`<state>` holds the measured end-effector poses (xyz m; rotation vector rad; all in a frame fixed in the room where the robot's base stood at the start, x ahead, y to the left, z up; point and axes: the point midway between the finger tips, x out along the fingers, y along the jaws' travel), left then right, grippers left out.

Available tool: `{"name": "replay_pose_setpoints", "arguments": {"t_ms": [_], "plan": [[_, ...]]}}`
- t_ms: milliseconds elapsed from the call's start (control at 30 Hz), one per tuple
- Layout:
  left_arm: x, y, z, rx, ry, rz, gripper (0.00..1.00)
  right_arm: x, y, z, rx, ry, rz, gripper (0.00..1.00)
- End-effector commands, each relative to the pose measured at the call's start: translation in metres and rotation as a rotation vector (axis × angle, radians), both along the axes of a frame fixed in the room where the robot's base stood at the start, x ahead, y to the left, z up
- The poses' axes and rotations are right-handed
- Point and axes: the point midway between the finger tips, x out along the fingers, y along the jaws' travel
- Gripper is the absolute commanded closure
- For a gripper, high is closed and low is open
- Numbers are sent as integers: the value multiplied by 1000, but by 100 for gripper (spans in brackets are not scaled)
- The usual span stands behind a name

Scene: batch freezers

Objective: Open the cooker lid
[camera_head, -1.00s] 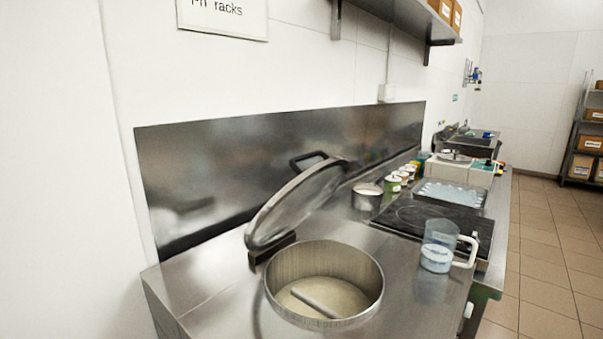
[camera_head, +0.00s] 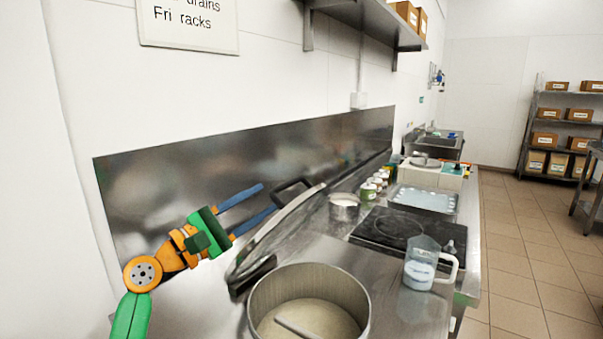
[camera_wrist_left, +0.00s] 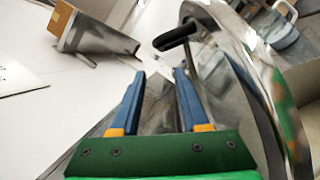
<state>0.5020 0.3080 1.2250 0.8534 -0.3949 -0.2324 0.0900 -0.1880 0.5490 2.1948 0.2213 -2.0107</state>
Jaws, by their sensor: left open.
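The cooker lid (camera_head: 268,232) stands raised and tilted up at the back of the cooker pot (camera_head: 352,302). Its dark handle (camera_head: 290,190) is on the side facing the backsplash. The pot is uncovered, with pale contents and a light stick inside. My left gripper (camera_head: 268,198) is open and empty, behind the lid on its handle side, with its blue fingers pointing toward the handle. In the left wrist view, the handle (camera_wrist_left: 174,38) lies just beyond the fingertips (camera_wrist_left: 158,72), and the lid (camera_wrist_left: 250,75) curves along the right. My right gripper is not in view.
A clear jug (camera_head: 420,265) with a white handle stands right of the pot, near a black hob (camera_head: 385,228). A small metal pan (camera_head: 344,207) and several small jars sit behind. The steel backsplash (camera_head: 150,185) is close behind my left gripper.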

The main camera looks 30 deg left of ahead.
Motion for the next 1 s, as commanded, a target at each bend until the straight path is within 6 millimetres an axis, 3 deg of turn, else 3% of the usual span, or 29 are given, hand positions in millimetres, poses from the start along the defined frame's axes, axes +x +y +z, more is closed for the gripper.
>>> {"name": "replay_pose_setpoints", "arguments": {"t_ms": [133,433,733,767,900,1000], "plan": [[2,-16,14,-97,16,-90,55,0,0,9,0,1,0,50],[51,-38,28,-96,15,-86,55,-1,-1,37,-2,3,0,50],[57,-41,25,-91,16,-83,55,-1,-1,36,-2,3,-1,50],[57,-41,25,-91,16,-83,61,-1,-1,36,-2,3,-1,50],[57,-41,25,-91,16,-83,98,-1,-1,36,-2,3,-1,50],[57,-40,25,-91,15,-82,100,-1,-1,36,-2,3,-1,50]]}}
